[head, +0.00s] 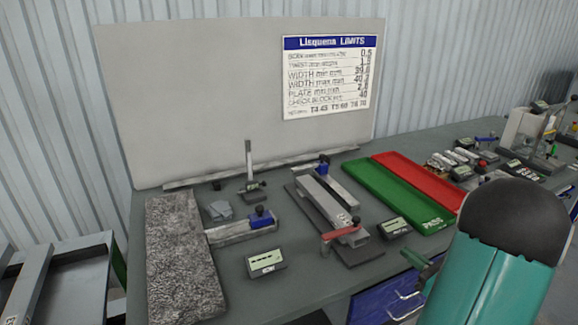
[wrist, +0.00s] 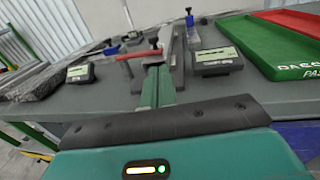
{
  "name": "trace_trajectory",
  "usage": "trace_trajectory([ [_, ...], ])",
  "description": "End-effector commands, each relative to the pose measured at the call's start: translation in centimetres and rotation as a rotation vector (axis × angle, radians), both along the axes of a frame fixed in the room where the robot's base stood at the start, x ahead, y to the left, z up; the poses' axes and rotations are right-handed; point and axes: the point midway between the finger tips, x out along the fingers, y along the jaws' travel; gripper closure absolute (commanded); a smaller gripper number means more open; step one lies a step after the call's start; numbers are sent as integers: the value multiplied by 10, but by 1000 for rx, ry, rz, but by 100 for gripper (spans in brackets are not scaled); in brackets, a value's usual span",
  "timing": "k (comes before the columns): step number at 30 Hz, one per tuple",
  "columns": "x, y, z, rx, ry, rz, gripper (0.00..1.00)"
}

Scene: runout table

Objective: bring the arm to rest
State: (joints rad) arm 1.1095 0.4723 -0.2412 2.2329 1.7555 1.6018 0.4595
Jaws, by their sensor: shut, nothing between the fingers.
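My gripper (wrist: 157,72) shows in the wrist view as two narrow teal fingers close together, with nothing between them. It points toward the grey clamp fixture with a red handle (wrist: 138,54), and I cannot tell how far short of it the fingertips are. In the head view a small part of my gripper (head: 417,262) shows at the table's front edge, right of the fixture (head: 330,205). My large teal arm link with a dark cap fills the lower right and hides what is behind it.
The grey table (head: 300,285) holds a rough granite slab (head: 180,260), small display boxes (head: 264,263), a green tray (head: 400,195) and a red tray (head: 425,180). A board with a limits sheet (head: 330,75) stands behind. Blue drawers (head: 385,300) are below the front edge.

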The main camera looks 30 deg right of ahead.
Motion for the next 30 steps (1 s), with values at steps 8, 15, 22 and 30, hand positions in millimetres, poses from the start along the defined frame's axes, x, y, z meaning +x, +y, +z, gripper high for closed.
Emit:
trace_trajectory([
  [8,20,36,13,-67,30,121,100],
  [15,58,177,45,-406,142,593,100],
  [22,39,291,56,-872,194,1035,100],
  [30,-6,358,64,-1549,140,1432,100],
])
